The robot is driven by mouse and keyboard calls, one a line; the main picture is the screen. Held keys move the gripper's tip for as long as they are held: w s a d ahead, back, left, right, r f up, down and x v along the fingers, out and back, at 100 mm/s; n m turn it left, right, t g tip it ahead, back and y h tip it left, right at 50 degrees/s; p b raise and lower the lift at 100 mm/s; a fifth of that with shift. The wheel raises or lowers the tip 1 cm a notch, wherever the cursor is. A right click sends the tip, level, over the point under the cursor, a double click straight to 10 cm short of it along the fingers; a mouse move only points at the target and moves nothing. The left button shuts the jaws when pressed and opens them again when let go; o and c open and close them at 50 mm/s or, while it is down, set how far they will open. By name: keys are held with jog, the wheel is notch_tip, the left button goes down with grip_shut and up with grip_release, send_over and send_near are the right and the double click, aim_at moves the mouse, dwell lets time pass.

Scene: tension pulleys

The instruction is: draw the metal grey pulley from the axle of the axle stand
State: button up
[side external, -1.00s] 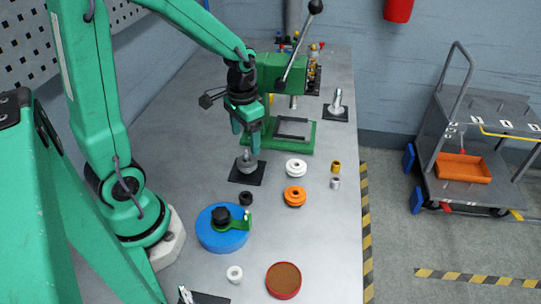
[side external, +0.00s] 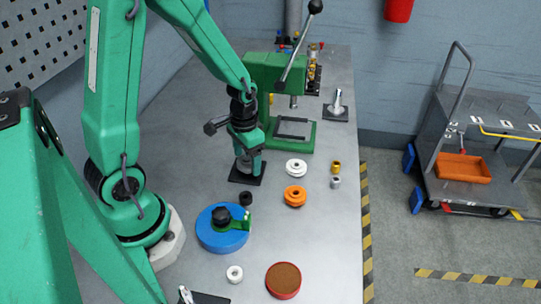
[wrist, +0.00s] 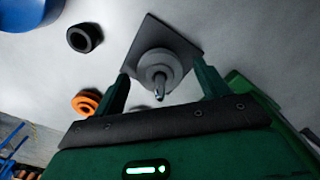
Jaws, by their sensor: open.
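The metal grey pulley (wrist: 161,64) sits on the axle of the axle stand, whose dark square base plate (wrist: 178,36) lies on the bench. The axle's bright tip points toward the wrist camera. My gripper (wrist: 164,86) is open, with one finger to each side of the pulley in the wrist view; a gap shows between the pulley and each finger. In the side view my gripper (side external: 249,166) is low over the stand's base plate (side external: 246,180), and its fingers partly hide the grey pulley (side external: 243,164).
A white pulley (side external: 296,166), an orange pulley (side external: 295,196) and a black ring (side external: 245,198) stand close by. A blue round fixture (side external: 221,238) is in front. A green press (side external: 280,90) stands just behind. A red-rimmed brown dish (side external: 284,280) is near the front.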

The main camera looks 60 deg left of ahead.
jog(key=shift+f, duration=0.2)
jog(key=c, duration=1.1)
jog(key=shift+r, duration=1.95)
dwell(1.0)
jog(key=shift+r, duration=1.6)
jog(key=shift+r, duration=0.55)
jog(key=shift+r, duration=1.95)
